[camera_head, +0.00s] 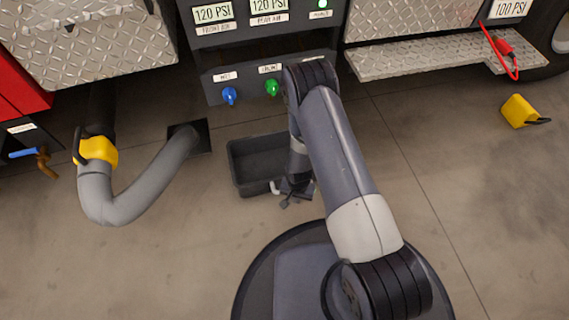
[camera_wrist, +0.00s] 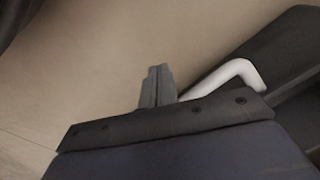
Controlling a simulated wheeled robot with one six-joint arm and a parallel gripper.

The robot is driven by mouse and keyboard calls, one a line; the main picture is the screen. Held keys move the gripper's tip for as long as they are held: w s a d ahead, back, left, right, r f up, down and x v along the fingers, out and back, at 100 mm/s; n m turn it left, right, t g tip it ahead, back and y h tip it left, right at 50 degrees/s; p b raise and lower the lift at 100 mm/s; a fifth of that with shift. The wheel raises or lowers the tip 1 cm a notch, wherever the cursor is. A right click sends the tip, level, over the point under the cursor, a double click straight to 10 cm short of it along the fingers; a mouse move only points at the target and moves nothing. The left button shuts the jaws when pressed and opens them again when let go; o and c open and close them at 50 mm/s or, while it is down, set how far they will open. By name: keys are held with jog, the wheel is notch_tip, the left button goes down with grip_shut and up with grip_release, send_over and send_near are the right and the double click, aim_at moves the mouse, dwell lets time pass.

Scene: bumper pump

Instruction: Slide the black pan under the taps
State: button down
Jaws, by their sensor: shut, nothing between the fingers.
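The black pan (camera_head: 262,160) is a rectangular open tray on the concrete floor, just in front of the panel with the taps. The blue tap (camera_head: 229,96) and the green tap (camera_head: 271,87) stick out of the panel above and behind its far edge. My arm hides part of the pan's right side. My gripper (camera_head: 292,195) is low at the pan's near right corner, with its fingers shut and empty. In the wrist view the closed fingers (camera_wrist: 157,85) are beside a white bent handle (camera_wrist: 228,78) on the pan's dark wall (camera_wrist: 285,55); contact is unclear.
A grey hose (camera_head: 140,193) with a yellow coupling (camera_head: 97,151) curves over the floor left of the pan, into a dark square opening. A diamond-plate step (camera_head: 435,58) juts out at the right. A yellow chock (camera_head: 519,111) lies far right.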

dwell(0.3)
jog(key=w+a, duration=0.4)
jog(key=w, duration=0.9)
jog(key=shift+w, duration=0.4)
dwell(2.4)
notch_tip(320, 180, up, 10)
jog(key=p, duration=0.5)
dwell(1.0)
jog(key=shift+f, duration=0.15)
notch_tip(320, 180, down, 7)
jog(key=b, duration=0.3)
jog(key=shift+r, duration=0.2)
